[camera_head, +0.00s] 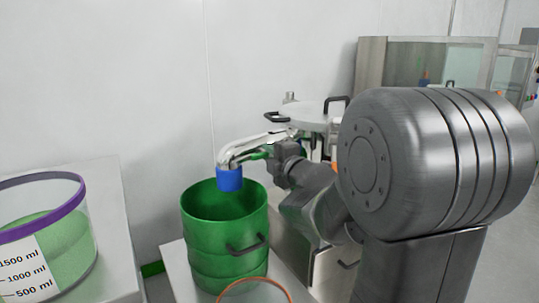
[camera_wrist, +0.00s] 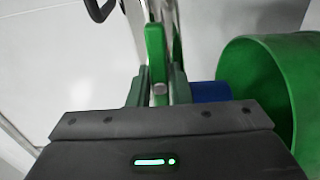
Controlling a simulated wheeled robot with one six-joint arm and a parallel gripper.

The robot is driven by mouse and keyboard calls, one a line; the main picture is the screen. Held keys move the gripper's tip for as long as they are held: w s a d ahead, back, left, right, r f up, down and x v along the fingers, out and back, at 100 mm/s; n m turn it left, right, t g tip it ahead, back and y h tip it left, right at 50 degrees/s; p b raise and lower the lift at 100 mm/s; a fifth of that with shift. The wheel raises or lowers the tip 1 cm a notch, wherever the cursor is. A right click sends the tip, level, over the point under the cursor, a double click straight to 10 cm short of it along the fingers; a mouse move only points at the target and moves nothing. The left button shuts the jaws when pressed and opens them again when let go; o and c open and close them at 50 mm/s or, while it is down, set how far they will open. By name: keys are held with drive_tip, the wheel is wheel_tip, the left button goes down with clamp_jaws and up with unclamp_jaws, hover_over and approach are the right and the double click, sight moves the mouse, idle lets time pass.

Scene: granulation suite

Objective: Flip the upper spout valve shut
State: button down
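The upper spout valve's green lever (camera_wrist: 156,50) stands along the metal spout pipe in the wrist view. In the head view it is a small green strip (camera_head: 260,155) beside the curved steel spout (camera_head: 240,149), which ends in a blue collar (camera_head: 229,180). My gripper (camera_wrist: 160,82) has one finger on each side of the lever, close to it. Whether both fingers press on the lever cannot be made out. In the head view my gripper (camera_head: 277,152) is at the spout, largely covered by my own arm.
A green drum (camera_head: 223,245) with a black handle stands open below the blue collar. A clear vessel with a purple rim (camera_head: 80,196) is on the left counter. A lidded steel vessel (camera_head: 310,115) is behind my arm. White walls are behind.

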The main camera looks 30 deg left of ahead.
drive_tip(key=shift+m, duration=0.3)
drive_tip(key=m+p, duration=0.2)
drive_tip(key=m, duration=0.2)
drive_tip(key=m+p, duration=0.1)
drive_tip(key=m, duration=0.4)
drive_tip(key=shift+p, duration=0.4)
drive_tip(key=m+p, duration=0.2)
drive_tip(key=m, duration=0.2)
drive_tip(key=shift+m+p, duration=0.7)
drive_tip(key=shift+m, duration=1.4)
drive_tip(key=c, duration=1.3)
unclamp_jaws()
